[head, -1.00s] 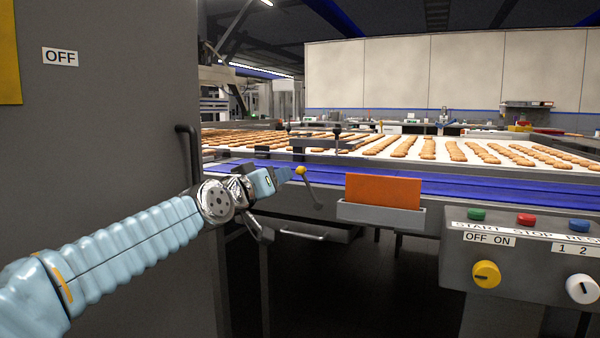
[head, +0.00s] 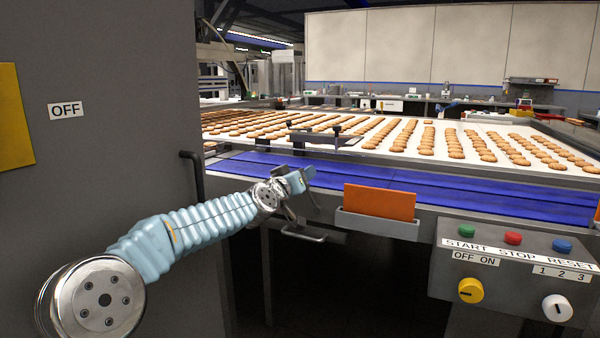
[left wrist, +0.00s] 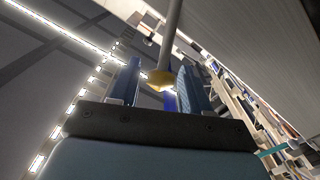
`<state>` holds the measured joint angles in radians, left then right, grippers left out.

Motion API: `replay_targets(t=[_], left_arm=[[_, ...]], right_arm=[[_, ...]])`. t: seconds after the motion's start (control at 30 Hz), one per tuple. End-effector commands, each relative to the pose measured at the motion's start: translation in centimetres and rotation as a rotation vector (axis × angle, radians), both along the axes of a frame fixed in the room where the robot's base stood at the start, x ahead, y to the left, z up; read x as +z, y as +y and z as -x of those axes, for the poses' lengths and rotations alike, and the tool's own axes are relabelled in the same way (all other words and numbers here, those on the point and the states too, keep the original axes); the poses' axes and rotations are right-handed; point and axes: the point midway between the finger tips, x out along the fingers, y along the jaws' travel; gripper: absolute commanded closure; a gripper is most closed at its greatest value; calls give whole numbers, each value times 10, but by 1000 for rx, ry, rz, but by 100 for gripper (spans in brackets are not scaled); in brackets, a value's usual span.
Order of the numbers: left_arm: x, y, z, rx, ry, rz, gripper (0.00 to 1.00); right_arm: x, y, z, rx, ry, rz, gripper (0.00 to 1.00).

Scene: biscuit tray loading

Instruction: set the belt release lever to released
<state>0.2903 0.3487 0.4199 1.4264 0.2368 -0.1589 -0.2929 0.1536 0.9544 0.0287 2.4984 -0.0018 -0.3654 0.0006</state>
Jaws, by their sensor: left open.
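The knob lies between the two blue fingers of my left gripper (left wrist: 158,69), with a gap to each side. The gripper is open. In the head view my left gripper (head: 307,176) is at the lever, in front of the blue belt's near edge. There the gripper hides the knob, and only a little of the rod (head: 316,202) shows. My right gripper is in neither view.
An orange card in a grey holder (head: 378,223) sits right of the gripper. A control box (head: 510,278) with buttons and knobs stands further right. A grey cabinet (head: 100,160) with a black handle (head: 196,177) stands at left. Biscuits on a white belt lie behind the blue belt (head: 450,192).

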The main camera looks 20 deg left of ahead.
Motion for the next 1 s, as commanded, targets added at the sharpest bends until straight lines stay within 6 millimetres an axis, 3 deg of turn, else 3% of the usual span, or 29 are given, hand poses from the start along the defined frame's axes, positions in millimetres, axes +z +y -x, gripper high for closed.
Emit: replay_targets(t=[0.17, 0.47, 0.7, 1.0], left_arm=[[0, 0, 0, 0, 0, 0, 53], [0, 0, 0, -1, 0, 0, 99], [2, -2, 1, -2, -1, -13, 100], [10, -21, 2, -4, -20, -261, 100]], right_arm=[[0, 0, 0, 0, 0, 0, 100], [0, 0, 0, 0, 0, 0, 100], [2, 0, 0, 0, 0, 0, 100], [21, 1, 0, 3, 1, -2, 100]])
